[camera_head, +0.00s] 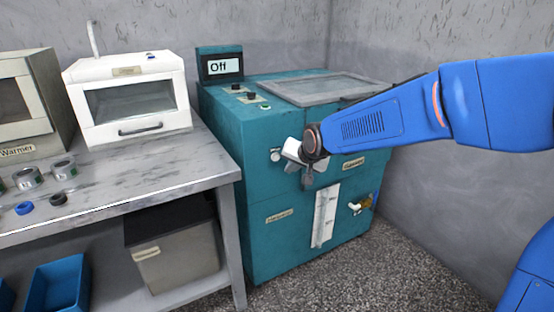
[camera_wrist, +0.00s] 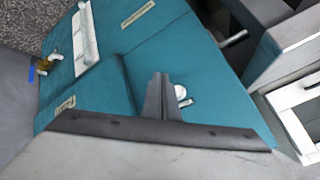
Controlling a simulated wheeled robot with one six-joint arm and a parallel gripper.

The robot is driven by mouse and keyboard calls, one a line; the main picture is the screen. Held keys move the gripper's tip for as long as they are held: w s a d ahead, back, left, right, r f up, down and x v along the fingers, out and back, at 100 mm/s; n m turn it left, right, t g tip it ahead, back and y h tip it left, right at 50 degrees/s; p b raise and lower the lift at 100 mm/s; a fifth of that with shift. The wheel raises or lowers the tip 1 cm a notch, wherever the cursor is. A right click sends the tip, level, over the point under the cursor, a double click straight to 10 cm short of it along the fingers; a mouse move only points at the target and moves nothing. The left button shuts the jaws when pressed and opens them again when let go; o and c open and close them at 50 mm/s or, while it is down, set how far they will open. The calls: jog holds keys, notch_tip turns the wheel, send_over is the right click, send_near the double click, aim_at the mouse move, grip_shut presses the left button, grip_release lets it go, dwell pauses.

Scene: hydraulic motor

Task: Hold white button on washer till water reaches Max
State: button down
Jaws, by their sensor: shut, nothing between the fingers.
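The teal washer (camera_head: 245,200) stands in the middle of the head view. Its raised display (camera_head: 222,66) reads "Off". A round white button (camera_head: 276,155) is on its front, left of my gripper. It also shows in the wrist view (camera_wrist: 180,92), just right of the fingers and partly behind them. A tall white level gauge (camera_head: 325,215) is lower on the front; it also appears in the wrist view (camera_wrist: 84,38). I cannot make out a water level in it. My gripper (camera_head: 307,182) is shut and empty in front of the washer; contact with the button cannot be told.
A tap with a blue part (camera_head: 362,204) sticks out right of the gauge. Small knobs and a green button (camera_head: 264,106) are on the washer top. A grey bench (camera_head: 150,170) with a white oven (camera_head: 130,95) stands to the left. Floor at front right is clear.

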aim_at(276, 157)
jog(key=shift+w+a, duration=0.65)
jog(key=shift+w, duration=0.35)
jog(key=shift+w+a, duration=0.65)
jog(key=shift+w, duration=0.35)
jog(key=shift+w, duration=0.1)
dwell(0.6)
jog(key=shift+w+a, duration=0.25)
jog(key=shift+w+a, duration=0.2)
jog(key=shift+w, duration=0.1)
dwell(4.8)
